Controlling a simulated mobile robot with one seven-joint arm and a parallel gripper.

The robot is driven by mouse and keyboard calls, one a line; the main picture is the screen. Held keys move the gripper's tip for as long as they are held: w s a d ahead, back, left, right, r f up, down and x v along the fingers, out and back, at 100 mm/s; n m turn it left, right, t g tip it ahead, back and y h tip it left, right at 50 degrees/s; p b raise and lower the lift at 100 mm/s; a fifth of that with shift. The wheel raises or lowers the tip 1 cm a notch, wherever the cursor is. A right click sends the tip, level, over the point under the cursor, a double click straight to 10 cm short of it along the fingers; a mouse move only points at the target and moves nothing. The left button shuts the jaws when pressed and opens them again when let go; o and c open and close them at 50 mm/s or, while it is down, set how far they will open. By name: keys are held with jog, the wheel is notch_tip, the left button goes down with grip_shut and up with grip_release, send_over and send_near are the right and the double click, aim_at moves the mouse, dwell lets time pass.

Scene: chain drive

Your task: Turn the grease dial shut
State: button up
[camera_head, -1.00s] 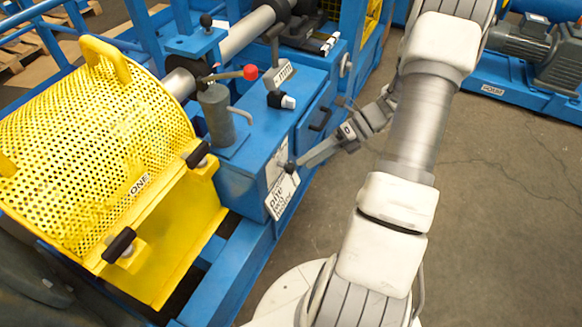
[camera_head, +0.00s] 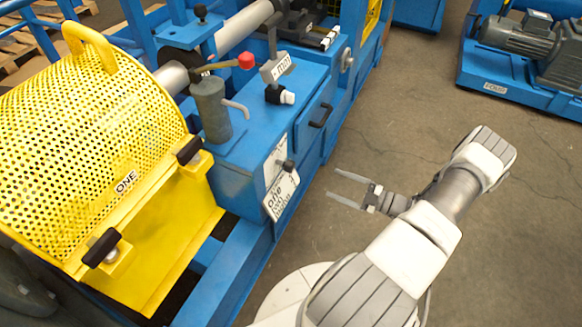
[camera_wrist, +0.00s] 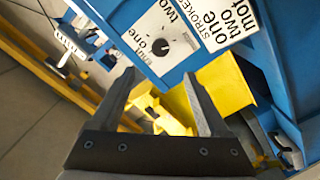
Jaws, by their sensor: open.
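The grease dial is a small black knob (camera_wrist: 160,47) on a white plate with the words "shut", "one" and "two". In the head view the knob (camera_head: 288,166) stands out from the front side of the blue cabinet (camera_head: 236,185). I cannot tell for sure which word it points to. My gripper (camera_head: 334,184) is open and empty, out to the right of the dial, its fingers facing the cabinet. In the wrist view the open fingers (camera_wrist: 159,78) reach up toward the plate, with the dial beyond and apart from them.
A grey pump cylinder (camera_head: 211,110) with a red-knobbed lever (camera_head: 246,61) stands on the cabinet. A yellow perforated guard (camera_head: 90,140) fills the left. A black handle (camera_head: 321,116) and a black-and-white knob (camera_head: 280,96) are close by.

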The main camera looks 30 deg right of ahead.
aim_at(293, 168)
jog(key=b+x, duration=0.2)
jog(key=x, duration=1.4)
jog(key=shift+w+a, duration=0.15)
jog(key=shift+r, duration=0.1)
grip_shut()
